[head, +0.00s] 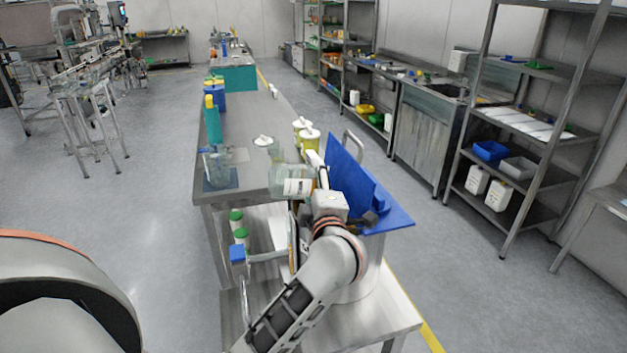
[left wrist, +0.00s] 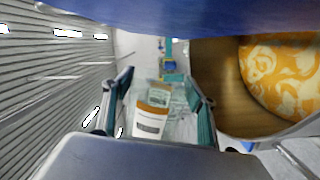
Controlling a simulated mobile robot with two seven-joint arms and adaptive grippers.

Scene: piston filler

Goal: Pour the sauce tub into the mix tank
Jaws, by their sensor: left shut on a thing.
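My left gripper (head: 308,192) is shut on a clear tub (head: 293,183) with a pale label. In the left wrist view the tub (left wrist: 155,112) shows an orange and white label between the gripper's teal fingers (left wrist: 160,108). The tub looks tipped towards its side; I cannot see its mouth clearly. The steel mix tank (head: 368,283) stands behind my left forearm, with a raised blue lid (head: 350,180). In the left wrist view, orange and white swirled contents (left wrist: 285,75) show inside the tank at right, beside the gripper. The right gripper is not in view.
Green-capped bottles (head: 237,222) stand on a lower shelf.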

